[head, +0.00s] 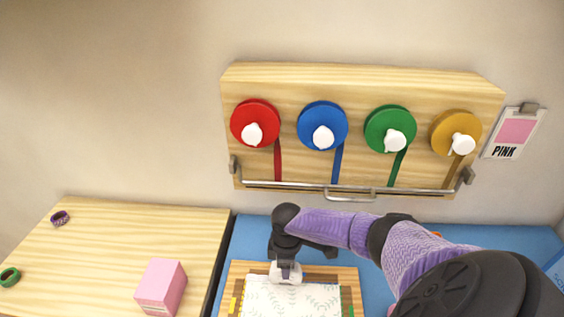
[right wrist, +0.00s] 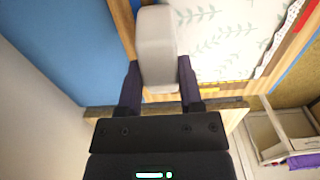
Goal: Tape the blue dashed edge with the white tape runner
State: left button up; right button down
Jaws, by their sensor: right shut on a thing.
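My right gripper (head: 286,256) points down and is shut on the white tape runner (head: 285,273). In the right wrist view, the tape runner (right wrist: 157,45) is a pale rounded block between the two dark fingers (right wrist: 159,78). It is over or at the far edge of a white leaf-patterned sheet (head: 300,299); I cannot tell whether it touches. The sheet lies on a wooden board (head: 346,274), with coloured strips along its sides. I cannot make out blue dashes. My left gripper is out of view.
A wall rack (head: 360,90) holds red, blue, green and yellow ribbon spools above a metal bar (head: 350,187). A PINK card (head: 515,132) hangs at right. A pink box (head: 161,287) and two small rings stand on the left wooden table (head: 110,245). The blue mat (head: 255,234) shows beyond the board.

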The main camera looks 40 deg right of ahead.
jog(key=shift+s+d+p, duration=0.55)
jog(key=shift+s+d, duration=0.05)
jog(key=shift+s, duration=0.2)
jog(key=shift+s+d+p, duration=0.55)
jog(key=shift+s+d, duration=0.6)
jog(key=shift+s, duration=0.15)
jog(key=shift+s+d+p, duration=0.45)
jog(key=shift+s+d, duration=0.75)
jog(key=shift+s, duration=0.2)
jog(key=shift+s+d, duration=1.7)
jog(key=shift+s, duration=0.25)
notch_tip(320, 180, up, 7)
jog(key=p, duration=0.7)
